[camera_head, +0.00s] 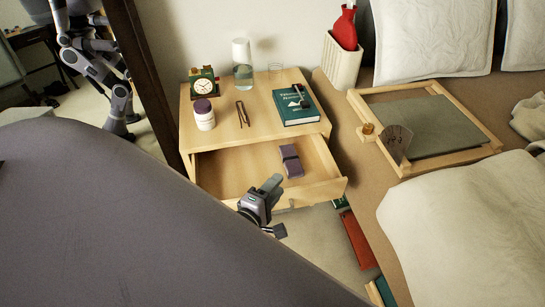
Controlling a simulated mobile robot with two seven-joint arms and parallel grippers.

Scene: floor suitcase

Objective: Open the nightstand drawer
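The light-wood nightstand (222,128) stands against the wall. Its drawer (325,188) is pulled well out toward me, and its inside shows. A dark purple folded item (291,161) lies in the drawer. My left gripper (277,206) is at the drawer's front edge, left of its middle. Its two fingers are spread apart, one above the front's top edge and one lower down. I cannot tell whether they touch the drawer. The drawer's left front is hidden behind the gripper and a large dark grey surface. My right gripper is not in view.
On the nightstand top are a clock (203,84), a white jar (204,116), glasses (243,116), a carafe (242,64), a tumbler (275,72) and a green book (296,106). The bed with a wooden tray (487,150) is at right. Books (356,240) lie between.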

